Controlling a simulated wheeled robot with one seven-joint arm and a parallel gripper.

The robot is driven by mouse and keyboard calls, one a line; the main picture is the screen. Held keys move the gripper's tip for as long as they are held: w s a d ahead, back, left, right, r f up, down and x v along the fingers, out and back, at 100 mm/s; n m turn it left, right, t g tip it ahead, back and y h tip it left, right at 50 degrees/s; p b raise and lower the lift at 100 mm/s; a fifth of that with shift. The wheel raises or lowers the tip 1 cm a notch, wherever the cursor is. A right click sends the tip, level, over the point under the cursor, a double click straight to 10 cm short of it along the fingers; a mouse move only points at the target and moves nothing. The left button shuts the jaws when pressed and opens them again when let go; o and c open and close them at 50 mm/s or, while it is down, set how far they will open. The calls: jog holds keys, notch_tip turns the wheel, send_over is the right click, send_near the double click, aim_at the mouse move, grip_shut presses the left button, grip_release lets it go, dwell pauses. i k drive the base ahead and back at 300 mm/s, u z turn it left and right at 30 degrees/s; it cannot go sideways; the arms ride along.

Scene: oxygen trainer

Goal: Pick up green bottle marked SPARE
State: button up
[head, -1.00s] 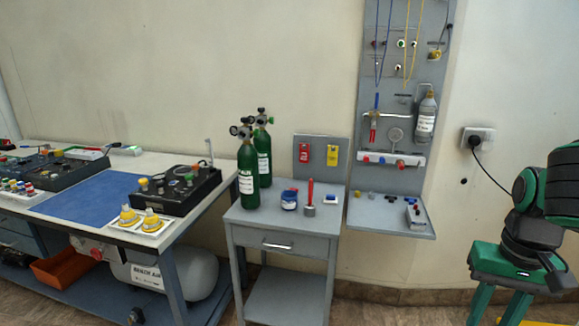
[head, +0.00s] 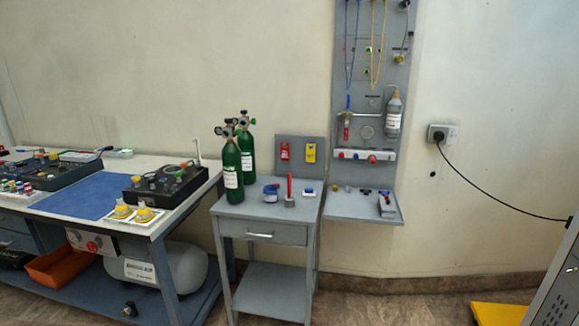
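Two green bottles with valve and gauge fittings stand upright on the left of a small grey drawer table. The front bottle (head: 231,163) has a white label that is too small to read now. The rear bottle (head: 247,160) stands just behind and to its right, partly hidden by it, and its label also cannot be read. I cannot tell which one is marked SPARE. My gripper is not in view.
A workbench (head: 160,228) stands close on the left. A shelf panel (head: 350,205) adjoins on the right. Open floor lies right of the table.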

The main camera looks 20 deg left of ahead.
aim_at(246, 142)
jog(key=z, duration=0.15)
jog(key=k, duration=0.3)
jog(key=z, duration=0.35)
jog(key=i, duration=1.2)
jog(key=u, duration=0.9)
jog(key=i, duration=1)
jog(key=u, duration=1.1)
jog(key=i, duration=0.6)
jog(key=u, duration=0.4)
